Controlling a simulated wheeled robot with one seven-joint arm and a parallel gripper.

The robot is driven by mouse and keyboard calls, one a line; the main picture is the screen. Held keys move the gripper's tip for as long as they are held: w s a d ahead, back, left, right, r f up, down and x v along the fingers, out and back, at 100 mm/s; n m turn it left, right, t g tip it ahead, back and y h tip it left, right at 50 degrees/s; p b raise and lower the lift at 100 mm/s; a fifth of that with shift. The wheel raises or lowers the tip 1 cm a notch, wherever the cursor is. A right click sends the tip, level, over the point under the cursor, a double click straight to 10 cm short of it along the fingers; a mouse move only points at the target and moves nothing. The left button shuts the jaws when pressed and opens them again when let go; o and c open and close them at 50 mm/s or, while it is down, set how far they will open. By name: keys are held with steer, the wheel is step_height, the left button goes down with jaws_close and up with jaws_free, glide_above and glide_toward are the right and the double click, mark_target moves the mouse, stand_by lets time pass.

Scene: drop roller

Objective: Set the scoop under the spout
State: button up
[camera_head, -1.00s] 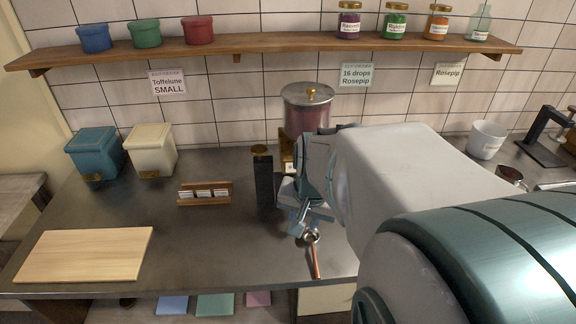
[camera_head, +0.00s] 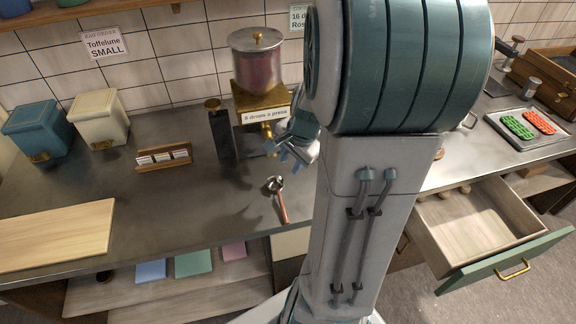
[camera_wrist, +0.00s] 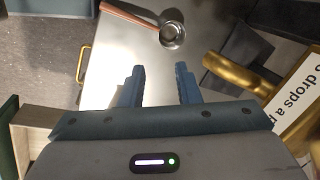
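The scoop (camera_head: 281,205) has a round metal bowl and a copper handle. It lies on the dark counter, in front of the dispenser, with its handle pointing to the counter's front edge. It also shows at the top of the wrist view (camera_wrist: 172,35). The dispenser (camera_head: 258,75) has a clear lidded jar on a brass body and a "drops a press" label. Its brass spout (camera_head: 268,135) faces the front; a brass part also shows in the wrist view (camera_wrist: 240,75). My gripper (camera_head: 287,158) is beside the spout, open and empty (camera_wrist: 162,85), apart from the scoop.
A dark upright box (camera_head: 221,135) stands left of the dispenser, with a wooden card holder (camera_head: 164,157) further left. A cutting board (camera_head: 55,240) lies at the left. At the right, a drawer (camera_head: 480,225) stands open. The counter left of the scoop is clear.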

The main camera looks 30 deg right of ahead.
mark_target(281, 187)
steer(key=x, duration=1.3)
steer(key=shift+f, duration=0.35)
jaws_close()
